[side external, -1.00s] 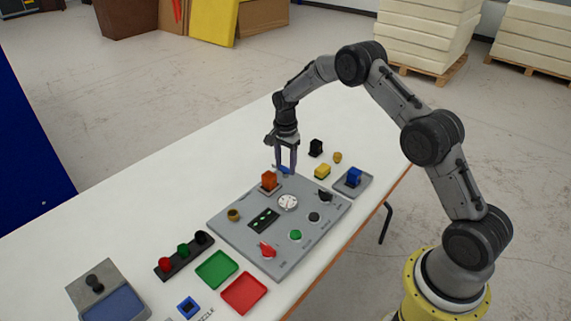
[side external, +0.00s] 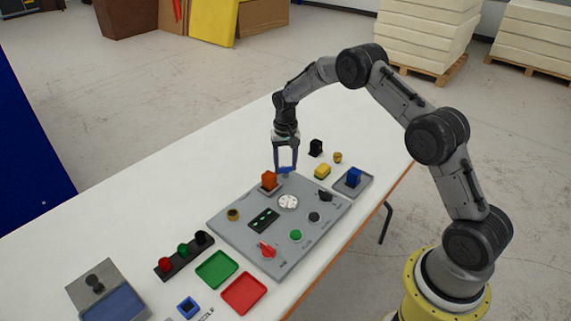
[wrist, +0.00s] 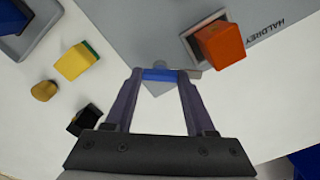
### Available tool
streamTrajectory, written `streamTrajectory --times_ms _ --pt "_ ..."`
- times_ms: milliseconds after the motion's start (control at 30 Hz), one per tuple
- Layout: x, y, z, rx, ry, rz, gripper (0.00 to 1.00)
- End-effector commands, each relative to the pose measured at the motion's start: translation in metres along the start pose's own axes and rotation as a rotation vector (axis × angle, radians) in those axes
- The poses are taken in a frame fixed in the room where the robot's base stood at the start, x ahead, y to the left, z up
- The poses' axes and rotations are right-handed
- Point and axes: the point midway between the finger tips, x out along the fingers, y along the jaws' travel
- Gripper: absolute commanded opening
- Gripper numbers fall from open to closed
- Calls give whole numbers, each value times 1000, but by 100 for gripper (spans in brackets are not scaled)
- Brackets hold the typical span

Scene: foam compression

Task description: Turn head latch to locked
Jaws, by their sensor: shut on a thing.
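The head latch is a small lever with a blue grip (wrist: 160,75) at the back edge of the grey control panel (side external: 232,215). In the wrist view a grey-brown piece of it (wrist: 191,73) shows beside the right fingertip, at the panel edge. My gripper (side external: 286,168) points down over that edge. In the wrist view its fingertips (wrist: 160,76) stand at both ends of the blue grip, shut on it. Any lock marking by the latch is hidden or too small to read.
An orange block (wrist: 221,44) stands on the panel close to the fingers. A yellow block (side external: 322,171), a black block (side external: 316,147) and a small tan piece (side external: 337,157) lie on the table nearby. A blue block (side external: 354,177) sits in a grey tray. The left rear table is clear.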

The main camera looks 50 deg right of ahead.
Motion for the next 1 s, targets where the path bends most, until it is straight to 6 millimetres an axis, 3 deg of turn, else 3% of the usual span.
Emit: streamTrajectory --times_ms 500,1000 --pt "-1 0 0 -458 -1 0 0" --pt "-1 0 0 -672 -1 0 0"
